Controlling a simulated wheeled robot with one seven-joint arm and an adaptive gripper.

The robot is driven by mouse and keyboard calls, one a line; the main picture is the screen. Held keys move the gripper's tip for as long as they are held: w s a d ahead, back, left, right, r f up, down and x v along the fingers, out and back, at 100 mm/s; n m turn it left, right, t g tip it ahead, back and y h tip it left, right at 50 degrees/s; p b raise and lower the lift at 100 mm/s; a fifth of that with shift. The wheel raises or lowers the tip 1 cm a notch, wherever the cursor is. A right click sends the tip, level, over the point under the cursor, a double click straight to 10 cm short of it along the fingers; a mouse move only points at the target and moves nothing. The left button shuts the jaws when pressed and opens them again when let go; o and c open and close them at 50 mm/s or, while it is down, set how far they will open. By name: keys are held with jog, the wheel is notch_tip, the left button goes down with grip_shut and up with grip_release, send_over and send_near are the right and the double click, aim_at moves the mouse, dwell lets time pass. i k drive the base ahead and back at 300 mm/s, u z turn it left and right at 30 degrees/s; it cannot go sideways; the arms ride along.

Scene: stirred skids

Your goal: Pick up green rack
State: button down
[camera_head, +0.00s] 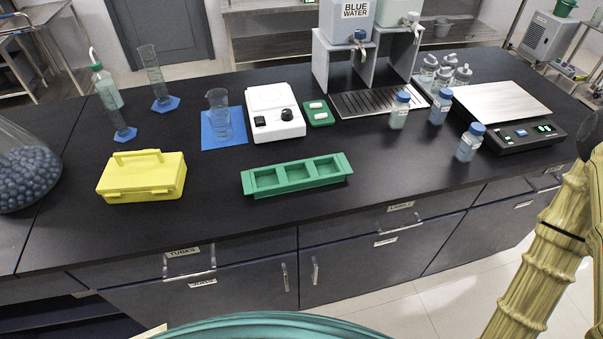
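The green rack (296,174) is a low, long tray with three square openings. It lies flat on the black bench top, near the middle and close to the front edge, and its openings look empty. My arm shows at the right edge of the head view, in front of the bench. My gripper is out of the picture, so its distance from the rack cannot be seen.
A yellow box (142,178) stands left of the rack. Behind the rack are a white stirrer (273,112), a beaker (219,116) on a blue mat and a small green tray (318,112). Bottles (469,142) and a scale (508,115) stand right. Bench in front is clear.

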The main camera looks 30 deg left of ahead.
aim_at(297, 175)
jog(key=z, duration=2.05)
jog(key=k, duration=1.75)
jog(key=u, duration=1.95)
